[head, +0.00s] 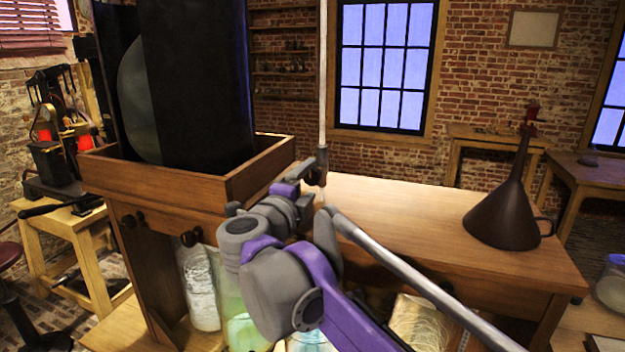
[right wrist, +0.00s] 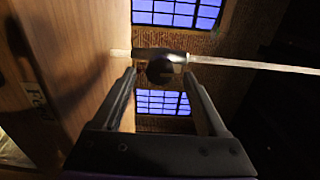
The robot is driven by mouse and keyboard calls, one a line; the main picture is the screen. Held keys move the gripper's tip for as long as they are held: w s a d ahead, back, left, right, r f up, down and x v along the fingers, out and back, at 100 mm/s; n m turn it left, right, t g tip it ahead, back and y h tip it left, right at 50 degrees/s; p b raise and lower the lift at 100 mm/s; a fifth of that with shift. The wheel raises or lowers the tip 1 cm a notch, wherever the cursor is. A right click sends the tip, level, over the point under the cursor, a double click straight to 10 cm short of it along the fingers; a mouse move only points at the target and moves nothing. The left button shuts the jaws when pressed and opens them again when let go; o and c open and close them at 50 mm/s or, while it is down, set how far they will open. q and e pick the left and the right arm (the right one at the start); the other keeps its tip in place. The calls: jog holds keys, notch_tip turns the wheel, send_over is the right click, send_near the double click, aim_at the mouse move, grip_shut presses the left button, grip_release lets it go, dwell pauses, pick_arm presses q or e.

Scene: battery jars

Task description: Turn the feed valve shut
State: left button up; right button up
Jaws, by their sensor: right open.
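The feed valve (head: 321,160) is a small dark fitting on a thin pale upright tube (head: 322,75), above the wooden bench. In the right wrist view the valve (right wrist: 160,72) shows a round dark knob, with the tube (right wrist: 250,66) running across the picture. My right gripper (head: 308,188) is open and close to the valve. In the right wrist view its fingers (right wrist: 161,78) stand on either side of the knob, with gaps showing; how deep the knob sits between them is unclear. A partly readable label (right wrist: 34,97) is on the wood at left. My left gripper is not in view.
A wooden box (head: 200,185) with dark tall panels stands left of the valve. A dark funnel (head: 508,215) stands on the bench (head: 400,215) at right. Jars, including a greenish one (head: 243,332), stand below. The bench top between valve and funnel is clear.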

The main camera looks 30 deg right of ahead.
jog(key=v, duration=0.7)
jog(key=shift+s+b, duration=0.25)
jog(key=shift+b, duration=0.2)
jog(key=shift+a, duration=0.1)
jog(key=w+a+f+n+t+y, duration=0.25)
jog(key=a+n+t+y, duration=0.4)
jog(key=n, duration=0.35)
jog(key=s+a+f+n+g+y, duration=0.1)
jog(key=a+f+n+y, duration=0.2)
jog(key=f+n+y, duration=0.25)
jog(key=s+a+f+n+y, duration=0.1)
jog(key=a+f+n+y, duration=0.25)
jog(key=f+n, duration=0.25)
jog(key=s+d+f+n+g, duration=0.2)
jog(key=s+f, duration=0.4)
jog(key=f, duration=0.3)
jog(key=s+d+f+n+g+h, duration=0.1)
jog(key=s+d+f+n+g, duration=0.1)
jog(key=s+f+g, duration=0.3)
jog(key=s+d+f+n+g, duration=0.2)
jog(key=s+f+g, duration=0.2)
jog(key=f, duration=0.9)
jog(key=s, duration=0.3)
jog(key=shift+s+d+f+h, duration=0.35)
jog(key=shift+d+f, duration=0.05)
jog(key=shift+n, duration=0.35)
